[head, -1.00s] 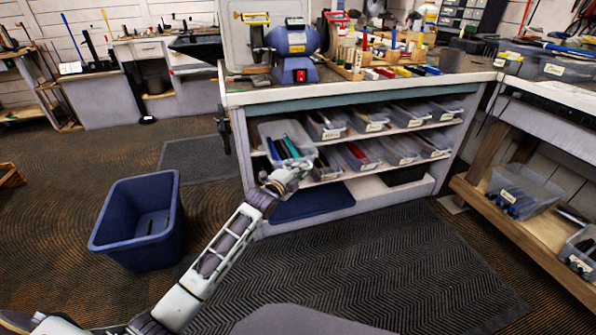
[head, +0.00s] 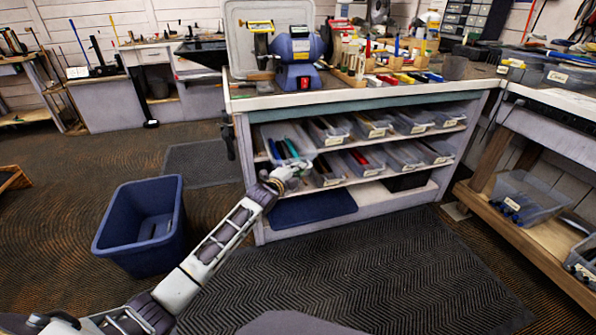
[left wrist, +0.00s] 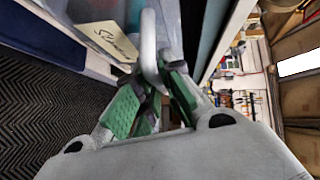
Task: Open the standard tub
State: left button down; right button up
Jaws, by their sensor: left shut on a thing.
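In the left wrist view the green-padded fingers of my left gripper (left wrist: 150,100) are closed around a pale, loop-like handle (left wrist: 149,48). A cream label (left wrist: 107,40) with handwriting sits beside the handle; I cannot read it fully. The fingers and wrist hide part of the tub's front. My right gripper is not in view.
More labelled tubs (head: 370,125) stand to the right on both shelves. A blue bin (head: 142,222) is on the floor at left, and a dark mat (head: 380,270) lies before the bench. A grinder (head: 297,58) stands on top. A side bench is at right.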

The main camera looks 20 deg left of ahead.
pick_arm(q)
jog(key=c, duration=1.8)
grip_release()
jog(key=shift+f, duration=0.1)
jog(key=shift+c, duration=0.2)
jog(key=shift+s, duration=0.1)
jog(key=v, duration=1.1)
jog(key=shift+s, duration=0.4)
